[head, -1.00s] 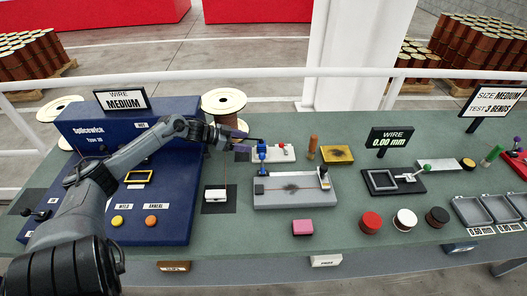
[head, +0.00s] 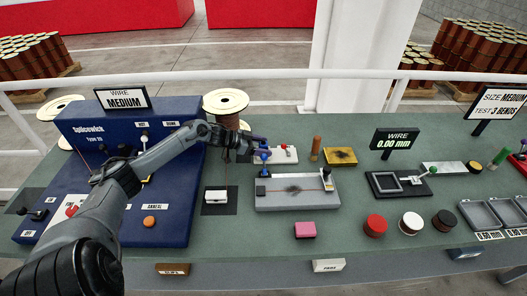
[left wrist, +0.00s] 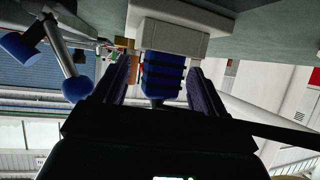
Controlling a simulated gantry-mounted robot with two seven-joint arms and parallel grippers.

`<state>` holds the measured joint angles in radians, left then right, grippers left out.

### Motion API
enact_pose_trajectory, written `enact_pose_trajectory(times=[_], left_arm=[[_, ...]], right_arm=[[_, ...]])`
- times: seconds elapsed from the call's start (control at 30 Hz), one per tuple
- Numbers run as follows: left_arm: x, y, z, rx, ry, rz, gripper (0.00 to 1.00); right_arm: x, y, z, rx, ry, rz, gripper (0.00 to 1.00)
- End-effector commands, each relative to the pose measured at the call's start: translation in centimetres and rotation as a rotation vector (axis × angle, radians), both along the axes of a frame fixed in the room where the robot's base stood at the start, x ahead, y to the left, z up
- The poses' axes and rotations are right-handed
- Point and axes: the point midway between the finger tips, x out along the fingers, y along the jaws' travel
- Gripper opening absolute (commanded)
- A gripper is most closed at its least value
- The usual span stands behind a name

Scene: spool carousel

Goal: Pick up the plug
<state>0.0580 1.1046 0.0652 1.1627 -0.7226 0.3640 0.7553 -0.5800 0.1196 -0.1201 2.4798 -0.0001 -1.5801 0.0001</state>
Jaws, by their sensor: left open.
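The plug (left wrist: 163,75) is a blue block with dark ribs, seen in the left wrist view against a white block (left wrist: 168,36). My left gripper (left wrist: 155,85) is open, with one dark finger on each side of the plug; I cannot tell if either finger touches it. In the head view, my left gripper (head: 260,147) reaches in from the left to the left end of the small white block (head: 288,154) with a red knob. The plug is hard to make out there, largely hidden by the fingers. My right gripper is not in view.
A blue-knobbed lever (head: 265,157) stands close to my left gripper, on the grey bend fixture (head: 295,201). The blue Splicewick machine (head: 172,215) lies under my left arm. A pink block (head: 305,230) and several spools sit on the green bench, with free room between them.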

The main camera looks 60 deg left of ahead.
Motion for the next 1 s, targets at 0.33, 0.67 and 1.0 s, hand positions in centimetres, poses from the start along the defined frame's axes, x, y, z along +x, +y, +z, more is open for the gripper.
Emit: enact_pose_trajectory(times=[0.33,0.67,1.0], left_arm=[[0.54,-0.22,-0.26,0.001,0.001,0.000,0.71],[0.53,-0.22,-0.26,0.000,0.001,0.000,0.31],[0.55,-0.24,-0.21,0.000,0.000,-0.001,0.08]], right_arm=[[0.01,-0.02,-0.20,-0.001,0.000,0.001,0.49],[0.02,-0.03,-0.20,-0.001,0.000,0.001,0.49],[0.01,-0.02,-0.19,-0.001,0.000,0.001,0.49]])
